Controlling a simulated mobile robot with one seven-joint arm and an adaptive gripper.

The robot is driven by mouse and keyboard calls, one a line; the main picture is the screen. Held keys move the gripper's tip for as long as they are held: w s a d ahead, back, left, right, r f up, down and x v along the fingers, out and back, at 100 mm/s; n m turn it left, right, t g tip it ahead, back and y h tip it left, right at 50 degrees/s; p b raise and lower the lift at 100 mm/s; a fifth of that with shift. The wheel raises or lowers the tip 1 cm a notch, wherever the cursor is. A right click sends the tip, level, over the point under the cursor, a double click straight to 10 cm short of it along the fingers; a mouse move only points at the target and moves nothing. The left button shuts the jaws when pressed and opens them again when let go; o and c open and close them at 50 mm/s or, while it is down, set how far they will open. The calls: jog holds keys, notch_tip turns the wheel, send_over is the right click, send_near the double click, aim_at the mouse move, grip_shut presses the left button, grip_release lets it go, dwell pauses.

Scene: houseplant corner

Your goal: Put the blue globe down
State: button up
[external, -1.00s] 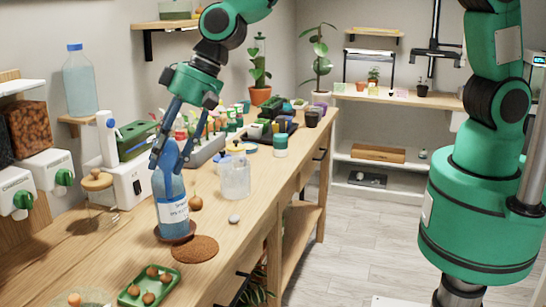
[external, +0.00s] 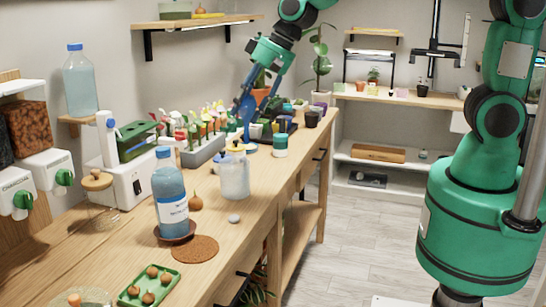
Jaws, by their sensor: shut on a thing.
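My gripper (external: 241,122) is over the back part of the bench, beside the rack of colourful pieces. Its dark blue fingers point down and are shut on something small. I take this to be the blue globe, but its outline is too small to tell apart from the blue fingers. Whether it touches anything below is hidden in the clutter. The grey rack (external: 203,153) holds several red, white, yellow and green-topped pieces just left of my gripper.
A blue labelled bottle (external: 170,190) stands on a brown saucer in front. A clear pitcher (external: 235,180) stands between it and my gripper. A brown round mat (external: 195,249) and a green tray (external: 149,286) lie nearer. A white-and-teal jar (external: 280,146) stands right of my gripper.

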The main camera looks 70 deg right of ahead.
jog(key=s+d+f+m+h+b, duration=0.1)
jog(key=s+d+m, duration=0.1)
jog(key=s+d, duration=0.55)
jog(key=s+d+f+m+h+b, duration=0.15)
jog(key=s+d, duration=0.35)
jog(key=d, duration=0.5)
notch_tip(320, 180, down, 10)
jog(key=shift+s+f, duration=0.25)
jog(key=shift+m+y, duration=0.25)
jog(key=shift+w, duration=0.1)
jog(key=w+d+f, duration=0.1)
jog(key=w+d, duration=0.1)
jog(key=w, duration=1.3)
jog(key=shift+w+d+f, duration=0.25)
jog(key=shift+w, duration=0.1)
jog(key=shift+f+b, duration=0.8)
jog(key=shift+f, duration=0.95)
